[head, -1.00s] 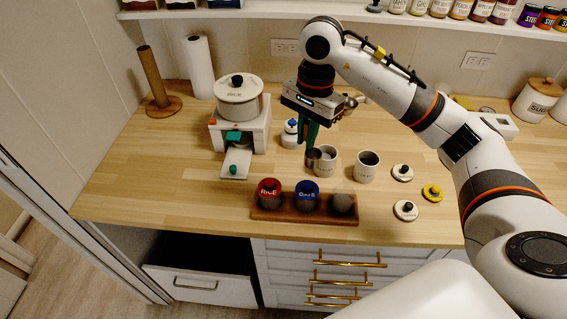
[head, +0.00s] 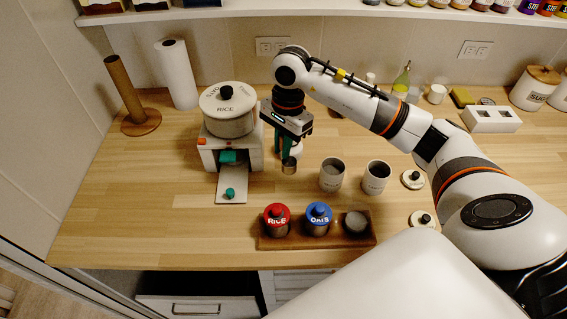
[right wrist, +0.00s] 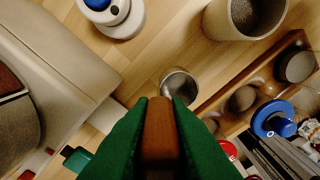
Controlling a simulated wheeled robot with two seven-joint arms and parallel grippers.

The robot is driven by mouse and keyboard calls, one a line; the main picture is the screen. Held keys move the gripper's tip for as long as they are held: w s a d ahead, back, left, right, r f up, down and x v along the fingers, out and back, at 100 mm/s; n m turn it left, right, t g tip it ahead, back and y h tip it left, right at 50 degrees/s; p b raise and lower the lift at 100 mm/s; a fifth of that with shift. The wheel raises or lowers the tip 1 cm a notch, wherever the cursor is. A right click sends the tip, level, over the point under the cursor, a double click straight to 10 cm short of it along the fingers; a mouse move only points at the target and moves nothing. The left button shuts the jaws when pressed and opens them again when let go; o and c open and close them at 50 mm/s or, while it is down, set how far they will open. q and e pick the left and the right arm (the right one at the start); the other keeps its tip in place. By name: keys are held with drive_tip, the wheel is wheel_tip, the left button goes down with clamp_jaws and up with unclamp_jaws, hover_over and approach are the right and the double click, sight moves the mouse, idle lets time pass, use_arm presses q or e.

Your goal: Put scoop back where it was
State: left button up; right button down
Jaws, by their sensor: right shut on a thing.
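The scoop has a small metal cup (head: 289,165) and a brown handle (right wrist: 160,128). My right gripper (head: 285,146) is shut on the handle, its green fingers on both sides of it in the right wrist view. The cup (right wrist: 180,84) hangs over the counter, between the rice dispenser (head: 247,152) and an open white canister (head: 332,176), apart from both. I cannot tell its height above the wood. My left gripper is not in view.
A wooden tray (head: 300,242) at the front holds a red-lidded RICE jar (head: 277,221), a blue-lidded OATS jar (head: 318,219) and a third jar (head: 356,223). A second canister (head: 375,178) and loose lids (head: 413,180) are right. A blue-knobbed container (right wrist: 112,14) stands behind the gripper.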

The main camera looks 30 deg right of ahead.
sight(289, 165)
wheel_tip(289, 165, down, 2)
drive_tip(key=shift+f, duration=0.2)
wheel_tip(289, 165, down, 4)
drive_tip(key=shift+r+p, duration=0.2)
drive_tip(key=shift+p, duration=0.6)
drive_tip(key=shift+f, duration=0.25)
drive_tip(key=shift+f+b, duration=0.2)
drive_tip(key=shift+b, duration=0.15)
drive_tip(key=c, duration=1.4)
unclamp_jaws()
drive_tip(key=shift+r, duration=0.1)
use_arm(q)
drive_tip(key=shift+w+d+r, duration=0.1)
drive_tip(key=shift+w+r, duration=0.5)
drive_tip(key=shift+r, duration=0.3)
